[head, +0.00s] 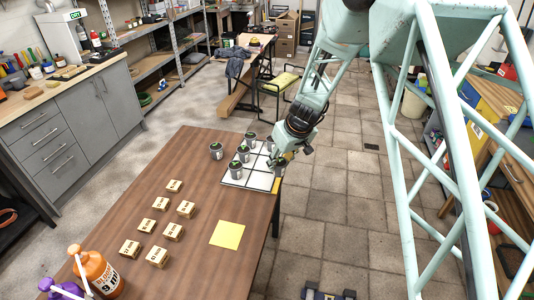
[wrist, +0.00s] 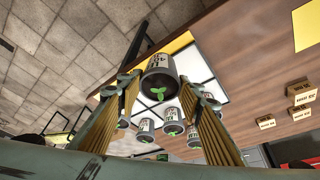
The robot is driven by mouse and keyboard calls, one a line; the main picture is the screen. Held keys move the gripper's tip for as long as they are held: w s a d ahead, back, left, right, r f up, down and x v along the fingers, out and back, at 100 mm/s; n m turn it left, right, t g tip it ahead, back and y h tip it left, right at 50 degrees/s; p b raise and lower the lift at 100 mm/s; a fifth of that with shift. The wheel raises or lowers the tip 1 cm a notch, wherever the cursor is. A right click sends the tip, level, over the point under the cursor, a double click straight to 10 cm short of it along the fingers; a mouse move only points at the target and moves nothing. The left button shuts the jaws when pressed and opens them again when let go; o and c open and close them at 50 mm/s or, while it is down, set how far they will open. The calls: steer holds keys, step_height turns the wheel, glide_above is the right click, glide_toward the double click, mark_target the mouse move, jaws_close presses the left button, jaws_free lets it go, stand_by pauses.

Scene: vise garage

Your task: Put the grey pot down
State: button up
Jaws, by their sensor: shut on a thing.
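My gripper (wrist: 165,98) is shut on a grey pot (wrist: 160,68) with a white label and a small green sprout. The pot shows between the two fingers in the wrist view. In the head view my gripper (head: 281,162) is at the right edge of the white gridded tray (head: 262,180), and I cannot make out the held pot there. A yellow patch (wrist: 180,42) shows at the tray beside the held pot. Whether the pot touches the tray cannot be told. Several similar pots (head: 235,170) stand on the tray, and one (head: 216,151) stands on the table left of it.
The brown table (head: 190,150) carries several small labelled wooden blocks (head: 174,186), a yellow sheet (head: 227,234) and an orange bottle (head: 98,270) with a purple one (head: 64,290). A green-cushioned bench (head: 278,82) stands behind.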

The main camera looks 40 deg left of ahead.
steer(key=w+a+f+p, duration=0.1)
steer(key=w+a, duration=0.4)
steer(key=a, duration=0.6)
steer(key=shift+w, duration=0.25)
steer(key=shift+f, duration=0.1)
steer(key=shift+f, duration=1.75)
steer(key=shift+d+f+b, duration=0.1)
steer(key=shift+f+b, duration=0.05)
steer(key=shift+b, duration=0.15)
steer(key=o, duration=0.9)
steer(key=shift+r+p, duration=0.3)
steer(key=shift+v, duration=5.9)
